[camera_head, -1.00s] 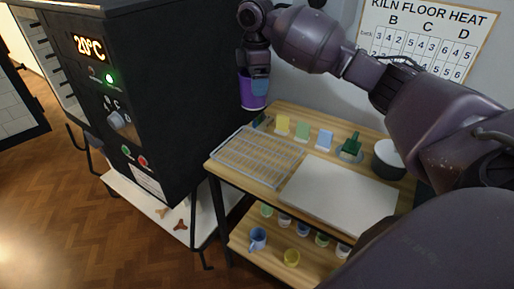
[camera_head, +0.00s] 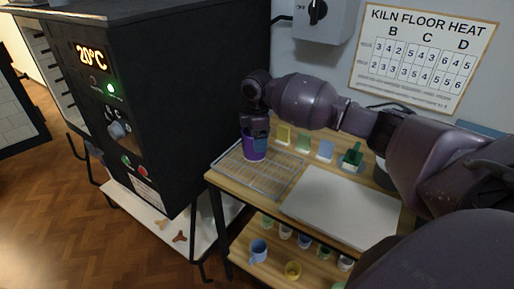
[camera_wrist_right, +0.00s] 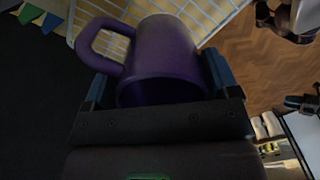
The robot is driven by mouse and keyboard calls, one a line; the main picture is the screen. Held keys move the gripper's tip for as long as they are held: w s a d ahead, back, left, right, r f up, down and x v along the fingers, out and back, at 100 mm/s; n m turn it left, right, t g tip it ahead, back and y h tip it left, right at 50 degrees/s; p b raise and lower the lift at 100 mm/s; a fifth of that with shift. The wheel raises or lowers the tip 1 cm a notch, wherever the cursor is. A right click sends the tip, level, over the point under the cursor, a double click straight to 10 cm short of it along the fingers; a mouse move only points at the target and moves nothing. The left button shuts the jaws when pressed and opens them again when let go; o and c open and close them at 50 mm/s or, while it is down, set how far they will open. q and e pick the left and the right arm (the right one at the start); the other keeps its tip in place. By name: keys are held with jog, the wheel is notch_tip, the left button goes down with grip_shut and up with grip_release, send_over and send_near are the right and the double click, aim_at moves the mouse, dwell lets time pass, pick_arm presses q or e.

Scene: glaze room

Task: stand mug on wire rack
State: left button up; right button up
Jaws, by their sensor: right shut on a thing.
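The purple mug (camera_head: 252,151) is held by my right gripper (camera_head: 256,141), whose jaws are shut on it. In the head view it is low over the far left part of the wire rack (camera_head: 262,178); I cannot tell whether its base touches the wires. In the right wrist view the mug (camera_wrist_right: 168,55) sits between the two blue fingertips (camera_wrist_right: 160,85), with its handle to the left. White wires of the rack (camera_wrist_right: 215,12) show beyond it. My left gripper is in no view.
The wire rack lies on a wooden table, left of a pale board (camera_head: 342,205). Coloured sample tiles (camera_head: 304,143) and a green piece (camera_head: 352,158) stand along the back. The black kiln (camera_head: 190,100) stands close on the left. Mugs and cups (camera_head: 258,250) fill the lower shelf.

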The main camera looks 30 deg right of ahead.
jog(key=shift+f, duration=2.1)
jog(key=shift+f, duration=0.15)
jog(key=o, duration=0.9)
jog(key=shift+o, duration=0.2)
notch_tip(320, 180, up, 12)
